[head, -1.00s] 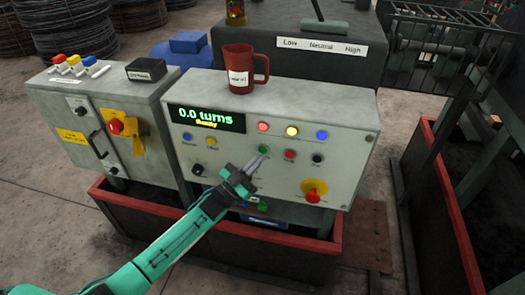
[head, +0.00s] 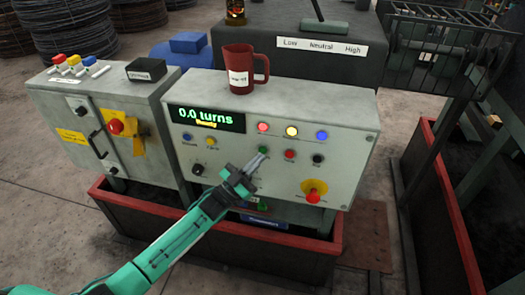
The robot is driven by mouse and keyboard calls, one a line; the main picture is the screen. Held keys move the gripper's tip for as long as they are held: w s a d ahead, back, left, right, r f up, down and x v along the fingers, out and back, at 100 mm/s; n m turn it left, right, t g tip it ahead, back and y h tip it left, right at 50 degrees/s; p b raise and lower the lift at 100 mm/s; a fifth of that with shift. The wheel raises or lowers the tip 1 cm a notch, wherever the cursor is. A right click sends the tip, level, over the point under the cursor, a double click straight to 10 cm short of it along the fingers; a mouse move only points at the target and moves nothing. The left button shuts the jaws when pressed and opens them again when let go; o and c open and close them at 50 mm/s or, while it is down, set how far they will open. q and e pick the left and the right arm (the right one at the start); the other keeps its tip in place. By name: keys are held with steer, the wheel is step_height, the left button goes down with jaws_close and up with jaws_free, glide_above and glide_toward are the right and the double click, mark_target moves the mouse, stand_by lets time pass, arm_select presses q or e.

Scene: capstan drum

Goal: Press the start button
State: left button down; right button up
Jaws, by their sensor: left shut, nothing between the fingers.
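The control panel (head: 359,165) stands in the middle of the head view. Its display (head: 207,119) reads "0.0 turns" and "Ready". A green button (head: 263,149) sits left of a red button (head: 289,155) and a black one (head: 318,159); their labels are too small to read. My left gripper (head: 260,160) is shut and empty, its fingertips just below the green button in the picture. I cannot tell whether they touch it. My right gripper is out of view.
A red mug (head: 239,70) stands on top of the panel. A red mushroom knob (head: 313,197) on a yellow plate is at the panel's lower right. A grey cabinet (head: 75,110) with a red-and-yellow switch stands to the left. A red-rimmed trough (head: 280,239) lies below.

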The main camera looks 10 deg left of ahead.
arm_select(q)
steer(key=shift+w, duration=0.2)
steer(key=shift+w+b, duration=0.25)
steer(key=shift+b, duration=0.05)
stand_by(0.5)
